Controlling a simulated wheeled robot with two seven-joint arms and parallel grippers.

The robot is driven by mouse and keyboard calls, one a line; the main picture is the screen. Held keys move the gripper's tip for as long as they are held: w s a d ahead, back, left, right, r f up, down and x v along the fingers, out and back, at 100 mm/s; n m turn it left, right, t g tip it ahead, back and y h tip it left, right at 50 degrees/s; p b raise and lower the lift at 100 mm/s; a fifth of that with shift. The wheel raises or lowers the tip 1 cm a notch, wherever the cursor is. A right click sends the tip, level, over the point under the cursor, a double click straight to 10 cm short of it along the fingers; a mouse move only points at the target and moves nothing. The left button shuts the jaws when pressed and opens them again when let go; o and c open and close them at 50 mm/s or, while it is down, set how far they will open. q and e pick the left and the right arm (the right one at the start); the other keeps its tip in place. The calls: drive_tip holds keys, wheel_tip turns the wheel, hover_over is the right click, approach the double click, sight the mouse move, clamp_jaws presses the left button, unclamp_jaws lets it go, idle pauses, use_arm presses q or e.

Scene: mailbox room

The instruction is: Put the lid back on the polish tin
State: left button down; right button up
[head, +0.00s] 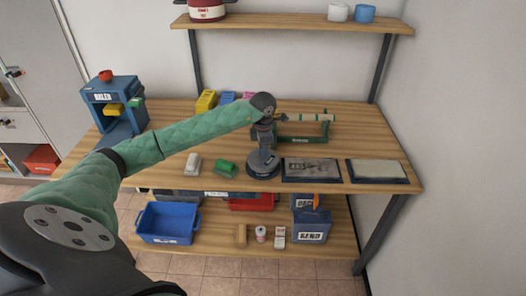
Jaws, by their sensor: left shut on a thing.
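My left gripper (263,142) reaches down over the front middle of the workbench. It is shut on a dark round piece, which looks like the lid (262,158). The lid is right over a dark round base near the front edge, which seems to be the polish tin. At this size I cannot tell whether lid and tin touch or where one ends and the other begins. My right gripper is not in view.
A green brush (226,169) and a white block (193,163) lie to the left on the workbench (165,150). Two flat trays, a dark one (311,170) and a pale one (378,171), lie to the right. A green frame (305,128) stands behind.

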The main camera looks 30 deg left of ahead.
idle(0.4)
use_arm(q)
drive_tip(key=c, duration=1.1)
unclamp_jaws()
drive_tip(key=shift+c, duration=0.2)
drive_tip(key=shift+o, duration=0.3)
drive_tip(key=o, duration=0.4)
drive_tip(key=shift+r, duration=0.15)
drive_tip(key=shift+r+p, duration=0.7)
drive_tip(key=shift+r, duration=2.65)
clamp_jaws()
